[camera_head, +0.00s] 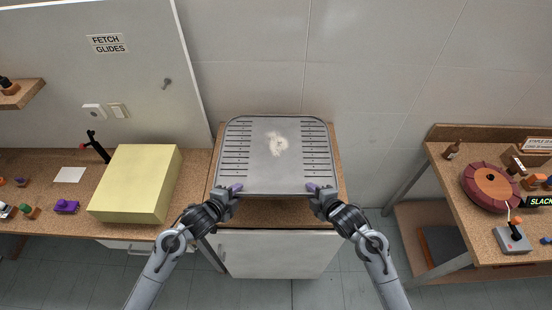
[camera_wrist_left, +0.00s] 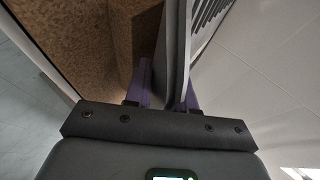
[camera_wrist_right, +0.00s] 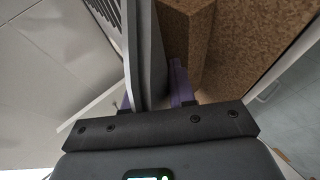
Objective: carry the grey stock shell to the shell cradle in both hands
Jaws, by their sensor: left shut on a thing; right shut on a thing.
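The grey stock shell (camera_head: 277,170) is a slotted panel with rounded far corners and a pale worn patch, above a cork-topped cabinet in the middle of the head view. My left gripper (camera_head: 236,188) is shut on its near left edge. My right gripper (camera_head: 313,188) is shut on its near right edge. The left wrist view shows the shell's edge (camera_wrist_left: 178,45) between the purple fingers. The right wrist view shows the edge (camera_wrist_right: 146,55) held likewise. I cannot make out a shell cradle for certain; the shell hides much of the cabinet top.
The cabinet (camera_head: 280,255) has a bare cork front strip. A yellow foam block (camera_head: 137,183) lies on the left bench beside small coloured items. The right bench (camera_head: 455,215) carries a round red cushion (camera_head: 492,187) and a joystick box (camera_head: 513,238). A wall stands behind.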

